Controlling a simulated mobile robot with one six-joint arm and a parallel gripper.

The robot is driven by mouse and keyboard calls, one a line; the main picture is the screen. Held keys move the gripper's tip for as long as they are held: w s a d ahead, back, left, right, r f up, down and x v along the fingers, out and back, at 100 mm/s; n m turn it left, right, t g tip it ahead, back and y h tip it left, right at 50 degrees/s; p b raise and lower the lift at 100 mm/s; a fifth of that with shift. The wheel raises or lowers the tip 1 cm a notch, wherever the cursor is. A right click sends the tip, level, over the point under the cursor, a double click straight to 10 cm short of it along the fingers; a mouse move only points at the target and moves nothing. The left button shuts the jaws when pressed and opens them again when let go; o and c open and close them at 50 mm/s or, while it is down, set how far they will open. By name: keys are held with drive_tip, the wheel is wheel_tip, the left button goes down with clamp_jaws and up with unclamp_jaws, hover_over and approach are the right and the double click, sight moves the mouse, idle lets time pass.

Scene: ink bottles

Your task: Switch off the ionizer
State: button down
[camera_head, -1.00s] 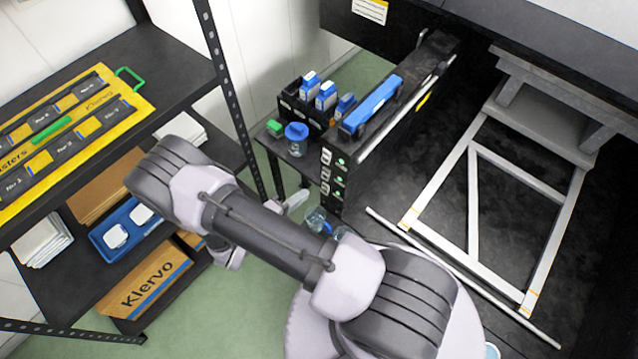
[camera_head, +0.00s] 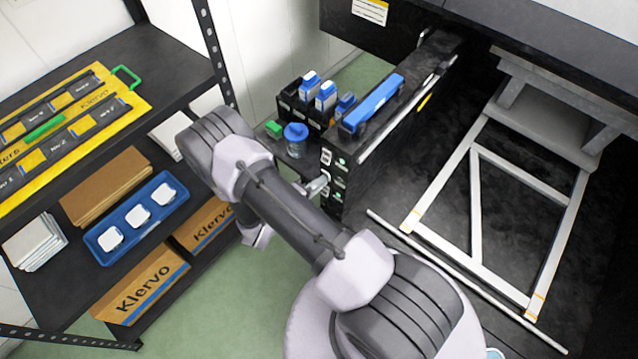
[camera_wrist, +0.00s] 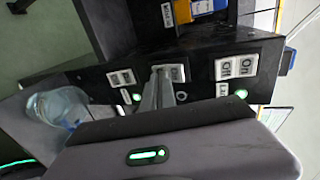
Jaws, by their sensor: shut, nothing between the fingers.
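The black control panel (camera_head: 333,180) on the end of the machine carries a row of pale switches with green lights. In the wrist view, one switch (camera_wrist: 122,78) is left of my fingers, a middle one (camera_wrist: 178,72) is partly hidden behind them, and another (camera_wrist: 237,68) with On and Off lettering is on the right. I cannot read which belongs to the ionizer. My gripper (camera_wrist: 163,72) is shut and empty, its tips over the middle switch; whether they touch it is unclear. In the head view, my gripper (camera_head: 319,186) is at the panel's left side.
A blue-lidded jar (camera_head: 296,138) and a black holder with blue-and-white bottles (camera_head: 318,95) stand beside the panel. A long blue bar (camera_head: 372,103) lies on the machine. The shelf rack (camera_head: 160,55) is to the left, with green floor (camera_head: 235,310) between.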

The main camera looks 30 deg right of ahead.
drive_tip(key=shift+w+d+r+p, duration=0.1)
drive_tip(key=shift+w+r+p, duration=0.1)
drive_tip(key=shift+r+p, duration=0.55)
drive_tip(key=shift+r, duration=0.15)
drive_tip(key=f+p+v, duration=0.1)
drive_tip(key=p+v, duration=0.2)
drive_tip(key=v, duration=1.1)
drive_tip(key=shift+s, duration=0.2)
